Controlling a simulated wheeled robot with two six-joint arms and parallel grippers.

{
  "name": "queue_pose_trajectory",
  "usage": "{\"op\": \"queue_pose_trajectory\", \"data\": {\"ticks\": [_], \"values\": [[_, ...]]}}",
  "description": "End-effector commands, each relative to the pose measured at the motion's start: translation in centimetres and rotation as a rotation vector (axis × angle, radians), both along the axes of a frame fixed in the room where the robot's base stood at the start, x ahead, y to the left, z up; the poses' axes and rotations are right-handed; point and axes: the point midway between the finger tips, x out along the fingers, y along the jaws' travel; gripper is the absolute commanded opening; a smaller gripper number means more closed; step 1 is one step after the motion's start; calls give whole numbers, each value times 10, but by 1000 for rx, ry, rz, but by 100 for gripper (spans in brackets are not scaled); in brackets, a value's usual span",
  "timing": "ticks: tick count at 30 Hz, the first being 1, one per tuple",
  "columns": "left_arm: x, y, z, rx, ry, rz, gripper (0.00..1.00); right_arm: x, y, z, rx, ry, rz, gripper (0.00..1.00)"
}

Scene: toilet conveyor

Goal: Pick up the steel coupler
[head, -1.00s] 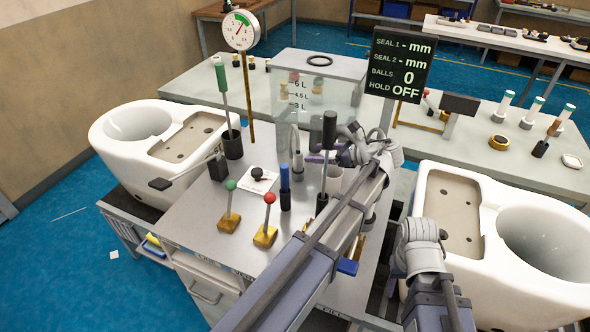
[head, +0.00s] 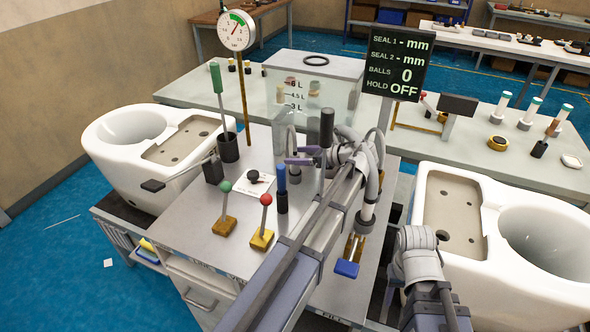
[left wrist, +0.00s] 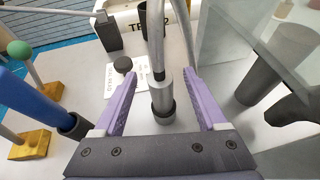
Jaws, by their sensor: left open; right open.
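The steel coupler (left wrist: 161,98) is a grey metal cylinder with a dark lower collar, standing upright under a curved grey hose. In the left wrist view it is between the two purple fingers of my left gripper (left wrist: 165,100), with a gap on each side. In the head view the coupler (head: 294,166) stands on the grey cart top, with my left gripper (head: 300,156) open at it. The left arm partly covers this area. My right arm shows at the lower right, but its gripper is not in view.
A blue-handled tool (head: 281,182) in a dark holder, a green-knobbed lever (head: 225,205) and a red-knobbed lever (head: 264,220) stand left of my left arm. A clear tank (head: 325,100) is behind the coupler. White toilets (head: 120,165) flank the cart.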

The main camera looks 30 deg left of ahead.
Motion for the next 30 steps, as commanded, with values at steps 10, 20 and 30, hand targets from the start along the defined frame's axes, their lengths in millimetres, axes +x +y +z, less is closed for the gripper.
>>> {"op": "queue_pose_trajectory", "data": {"ticks": [10, 20, 30], "values": [[1, 11, -5, 0, 0, -1, 71, 0, 0, -5, 0, 0, 0, 50], [1, 11, -5, 0, 0, -1, 34, 0, 0, -5, 0, 0, 0, 50], [1, 11, -5, 0, 0, -1, 0, 0, 0, -5, 0, 0, 0, 50]]}}
